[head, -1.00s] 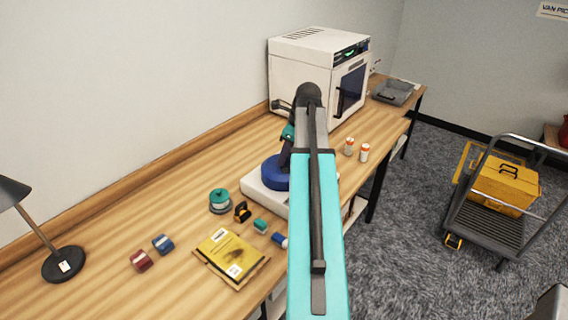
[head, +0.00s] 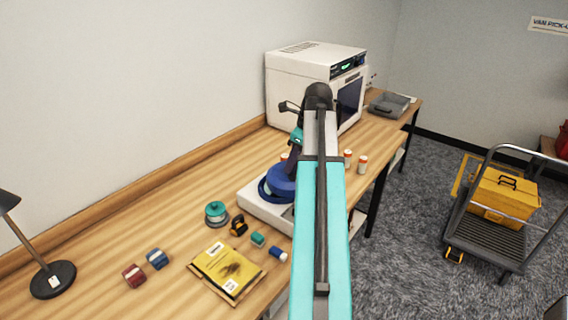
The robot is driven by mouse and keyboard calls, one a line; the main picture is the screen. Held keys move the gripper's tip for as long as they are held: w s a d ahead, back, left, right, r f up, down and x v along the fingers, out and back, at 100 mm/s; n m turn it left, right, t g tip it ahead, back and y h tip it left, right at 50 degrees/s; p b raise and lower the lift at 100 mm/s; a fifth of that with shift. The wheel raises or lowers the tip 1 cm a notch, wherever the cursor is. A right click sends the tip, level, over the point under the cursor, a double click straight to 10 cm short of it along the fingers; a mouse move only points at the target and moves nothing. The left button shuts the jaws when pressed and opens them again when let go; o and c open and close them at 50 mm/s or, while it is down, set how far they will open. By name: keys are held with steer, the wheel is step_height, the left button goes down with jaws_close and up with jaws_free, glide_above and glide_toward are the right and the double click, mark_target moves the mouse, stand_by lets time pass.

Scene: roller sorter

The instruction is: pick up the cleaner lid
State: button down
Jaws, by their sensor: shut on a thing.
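The blue round cleaner lid (head: 283,177) is in the head view, just above the white cleaner (head: 252,206) on the bench. My gripper (head: 291,162) is above the lid and shut on it. The lid sits a little apart from a darker blue ring (head: 264,190) that shows below it on the cleaner. My arm covers the right side of the lid and cleaner, and the fingertips are mostly hidden.
A teal-topped jar (head: 216,211), an orange-black item (head: 239,226), small coloured blocks and a yellow packet (head: 228,270) lie in front. Orange-white bottles (head: 362,164) stand to the right. A white machine (head: 300,85) stands behind. A lamp (head: 52,279) is at left.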

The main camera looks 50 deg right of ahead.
steer(key=s+d+r+b, duration=0.1)
steer(key=s+b, duration=0.1)
steer(key=s, duration=1)
steer(key=shift+s, duration=0.1)
